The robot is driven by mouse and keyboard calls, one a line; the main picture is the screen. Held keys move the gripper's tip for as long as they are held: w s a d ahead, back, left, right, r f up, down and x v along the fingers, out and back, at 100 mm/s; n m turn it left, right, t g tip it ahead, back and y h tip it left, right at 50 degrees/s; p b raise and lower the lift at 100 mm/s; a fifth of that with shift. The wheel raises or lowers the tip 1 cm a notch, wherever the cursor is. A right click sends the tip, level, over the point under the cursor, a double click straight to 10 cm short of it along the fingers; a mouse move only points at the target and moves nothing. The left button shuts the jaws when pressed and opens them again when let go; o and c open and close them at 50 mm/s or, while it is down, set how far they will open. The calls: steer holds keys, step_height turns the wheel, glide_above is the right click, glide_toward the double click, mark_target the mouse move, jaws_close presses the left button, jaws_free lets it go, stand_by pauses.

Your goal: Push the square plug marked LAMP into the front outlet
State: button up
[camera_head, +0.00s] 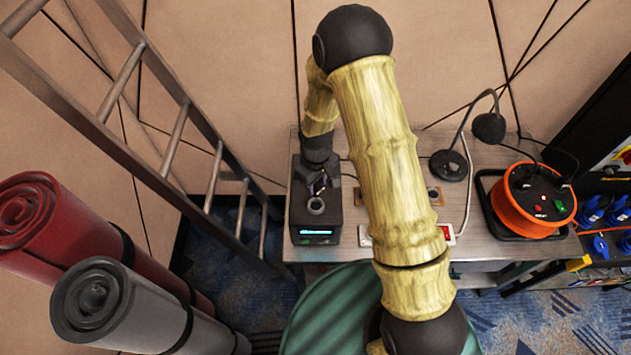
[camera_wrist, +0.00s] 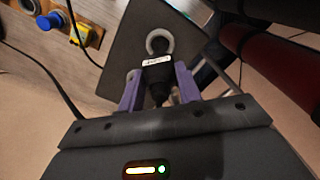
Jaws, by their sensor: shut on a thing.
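My gripper (camera_wrist: 158,88), with purple fingers, is shut on a black plug (camera_wrist: 157,72) with a white label too small to read. In the head view my gripper (camera_head: 318,186) is over a dark box (camera_head: 316,237) at the table's left end, close to the grey ring (camera_head: 316,206) on its top. The ring also shows just beyond the plug in the wrist view (camera_wrist: 160,35); I cannot tell whether they touch. A white power strip (camera_head: 448,234) with a red switch lies at the table's front edge, its middle hidden by my arm. I cannot tell which opening is the front outlet.
A desk lamp (camera_head: 450,165) stands at the back of the table (camera_head: 480,200). An orange cable reel (camera_head: 534,212) with black plugs is at the right. A wooden board (camera_wrist: 88,33) has blue and yellow parts. A ladder (camera_head: 172,140) and rolled mats (camera_head: 120,300) are left.

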steer(key=shift+f+b, duration=1.95)
steer(key=shift+f, duration=1)
steer(key=shift+f+b, duration=0.9)
steer(key=shift+f, duration=0.1)
steer(key=o, duration=1.1)
steer(key=shift+o, duration=0.6)
steer(key=o, duration=0.3)
steer(key=shift+o, duration=0.2)
steer(key=shift+r, duration=0.15)
steer(key=shift+r+p, duration=2.05)
steer(key=shift+r, duration=0.85)
